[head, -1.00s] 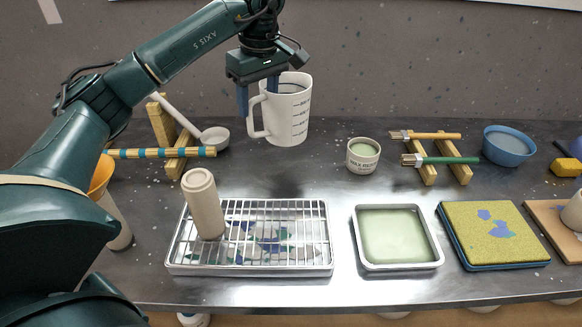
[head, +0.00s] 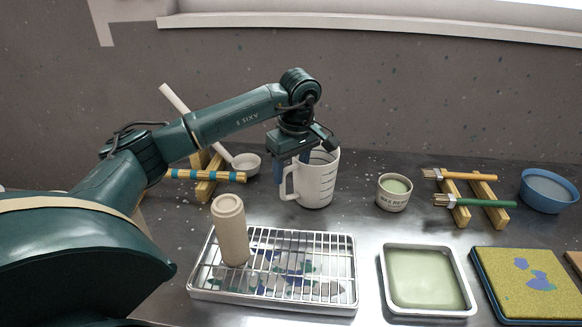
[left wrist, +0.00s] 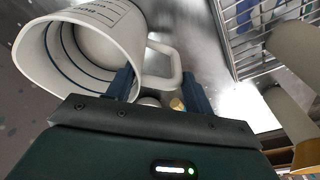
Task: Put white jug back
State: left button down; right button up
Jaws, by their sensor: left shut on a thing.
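The white jug (head: 318,182) is upright at the back of the counter, with dark measuring marks on its side. My left gripper (head: 291,168) comes from above and is shut on its handle. The jug's base is at or very near the counter; I cannot tell whether it touches. In the left wrist view the jug (left wrist: 38,62) fills the upper left with its open mouth showing, and its handle runs between the fingers of my left gripper (left wrist: 158,82). My right gripper is not in view.
A wax resist cup (head: 394,194) stands right of the jug. A wooden rest (head: 208,184) with a ladle (head: 246,163) is at left. A wire rack tray (head: 325,290) with a beige cylinder (head: 230,232) is in front. A green glaze tray (head: 470,300) lies front right.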

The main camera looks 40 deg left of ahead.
pick_arm(q)
jog(key=c, duration=0.6)
grip_release()
jog(key=shift+f, duration=0.1)
jog(key=r, duration=0.4)
jog(key=d+r, duration=0.1)
jog(key=r, duration=0.3)
jog(key=r+p, duration=0.1)
jog(key=r, duration=0.3)
jog(key=shift+s+d+r, duration=0.1)
jog(key=shift+s+d, duration=0.1)
jog(key=shift+d, duration=0.1)
